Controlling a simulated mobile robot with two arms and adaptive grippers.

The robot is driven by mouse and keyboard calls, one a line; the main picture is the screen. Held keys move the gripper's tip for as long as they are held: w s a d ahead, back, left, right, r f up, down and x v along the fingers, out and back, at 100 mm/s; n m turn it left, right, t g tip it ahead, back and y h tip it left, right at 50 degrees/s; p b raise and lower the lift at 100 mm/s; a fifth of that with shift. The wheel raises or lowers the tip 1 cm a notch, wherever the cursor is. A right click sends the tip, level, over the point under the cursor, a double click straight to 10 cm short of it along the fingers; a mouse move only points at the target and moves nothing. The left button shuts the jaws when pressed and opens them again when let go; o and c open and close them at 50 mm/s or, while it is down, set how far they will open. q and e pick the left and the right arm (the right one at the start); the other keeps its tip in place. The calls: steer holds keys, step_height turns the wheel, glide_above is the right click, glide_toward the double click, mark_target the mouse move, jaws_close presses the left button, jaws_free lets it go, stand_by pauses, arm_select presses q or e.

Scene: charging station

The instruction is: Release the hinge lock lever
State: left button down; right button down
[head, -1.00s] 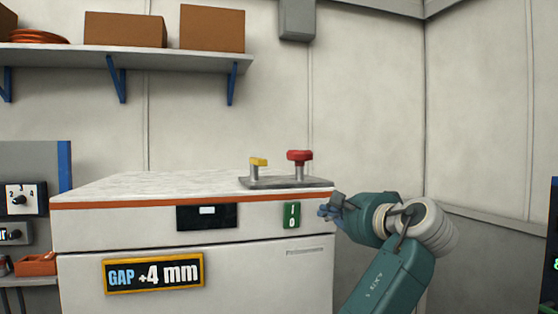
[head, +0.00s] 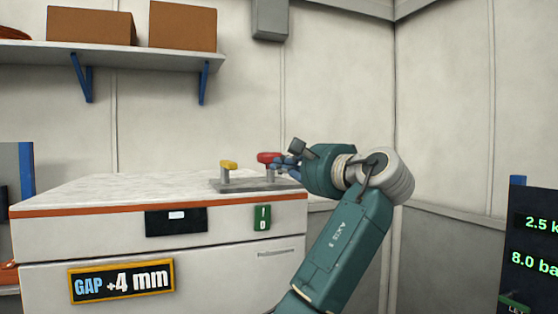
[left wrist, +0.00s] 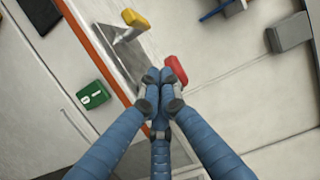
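Two handles stand on a grey plate (head: 240,186) at the right end of a white cabinet top: a yellow one (head: 229,164) on a grey post and a red one (head: 268,157). The pictures do not label either as the hinge lock lever. My left gripper (head: 283,165) is at the right side of the red handle. In the left wrist view its blue fingers (left wrist: 164,80) are drawn together at the tips, with nothing visible between them. The red handle (left wrist: 176,70) shows just beyond the tips, partly hidden; contact is unclear. The yellow handle (left wrist: 135,19) is clear of them.
The cabinet (head: 130,235) carries a green switch (head: 262,218), a dark display (head: 176,220) and a "GAP +4 mm" sign (head: 122,282). A shelf (head: 130,57) with boxes hangs above. A dark readout panel (head: 535,240) stands at right. The cabinet top's left is clear.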

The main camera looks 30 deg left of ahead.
arm_select(q)
steer(key=p+x, duration=0.4)
steer(key=x, duration=0.3)
steer(key=shift+a+r, duration=0.15)
steer(key=shift+a, duration=0.2)
steer(key=shift+s+a+p, duration=0.35)
steer(key=shift+s+a, duration=0.2)
steer(key=shift+s, duration=0.25)
steer(key=shift+s+a+p, duration=0.3)
steer(key=shift+s+a, duration=0.05)
steer(key=shift+s, duration=0.3)
steer(key=shift+a, duration=0.1)
steer(key=shift+f, duration=0.25)
